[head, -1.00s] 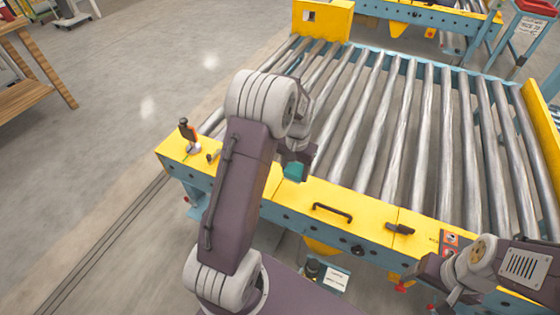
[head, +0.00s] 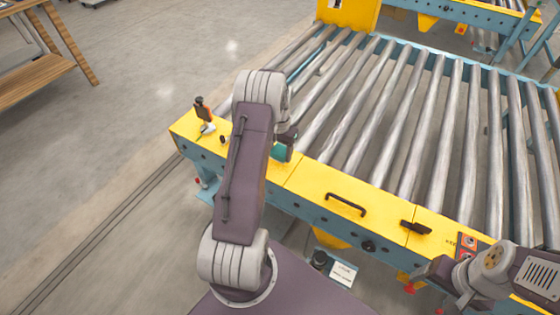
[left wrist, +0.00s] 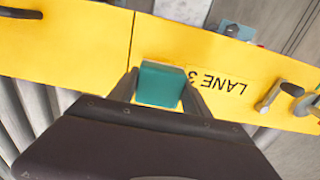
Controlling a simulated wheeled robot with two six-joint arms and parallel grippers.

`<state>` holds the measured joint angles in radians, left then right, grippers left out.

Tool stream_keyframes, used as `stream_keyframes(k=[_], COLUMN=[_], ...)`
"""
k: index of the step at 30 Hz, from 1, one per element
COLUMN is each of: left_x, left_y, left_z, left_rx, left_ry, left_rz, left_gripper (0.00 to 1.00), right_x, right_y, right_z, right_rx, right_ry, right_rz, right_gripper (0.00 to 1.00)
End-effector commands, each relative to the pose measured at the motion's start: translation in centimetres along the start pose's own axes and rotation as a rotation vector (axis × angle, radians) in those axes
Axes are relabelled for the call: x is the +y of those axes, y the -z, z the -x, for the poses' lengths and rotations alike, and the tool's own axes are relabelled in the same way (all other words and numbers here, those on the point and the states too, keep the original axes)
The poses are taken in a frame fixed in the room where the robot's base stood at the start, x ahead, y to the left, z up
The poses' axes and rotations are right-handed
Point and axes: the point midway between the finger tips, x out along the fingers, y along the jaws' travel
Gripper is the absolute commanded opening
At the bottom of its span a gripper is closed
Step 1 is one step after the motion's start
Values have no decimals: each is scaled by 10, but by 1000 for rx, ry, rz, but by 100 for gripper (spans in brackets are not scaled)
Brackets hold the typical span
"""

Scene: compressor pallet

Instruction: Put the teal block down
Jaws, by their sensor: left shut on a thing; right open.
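The teal block (head: 280,152) is between the fingers of my left gripper (head: 283,146) in the head view, at the yellow front rail (head: 325,192) of the roller conveyor. My left arm hides part of it. In the left wrist view the teal block (left wrist: 161,84) is clear between the two fingers, with the yellow rail (left wrist: 75,35) and its "LANE 3" label (left wrist: 218,85) behind it. Whether the block touches the rail cannot be told. My right gripper (head: 432,277) is at the lower right, open, partly hidden and with no visible object in it.
A black handle (head: 346,204) and a dark latch (head: 416,227) stand on the rail right of the block. An orange-and-black upright tool (head: 203,111) stands at its left end. Metal rollers (head: 385,120) lie behind. The rail between block and handle looks clear.

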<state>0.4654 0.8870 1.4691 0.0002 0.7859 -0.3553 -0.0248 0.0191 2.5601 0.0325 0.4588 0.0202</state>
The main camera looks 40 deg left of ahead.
Motion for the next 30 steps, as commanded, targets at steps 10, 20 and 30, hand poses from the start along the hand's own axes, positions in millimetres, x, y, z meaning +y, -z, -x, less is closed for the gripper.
stream_keyframes(k=[10,20,30], left_x=[0,0,0], left_y=[0,0,0], left_z=[-41,-42,-42], left_rx=[-2,0,0], left_ry=[-1,0,0], left_rz=[0,1,1], left_gripper=[6,6,78], right_x=[0,0,0], right_y=[-2,-2,-2], right_z=[-18,-16,-16], right_rx=[0,0,0], right_ry=[0,0,0], right_rz=[0,0,0], right_gripper=[72,72,72])
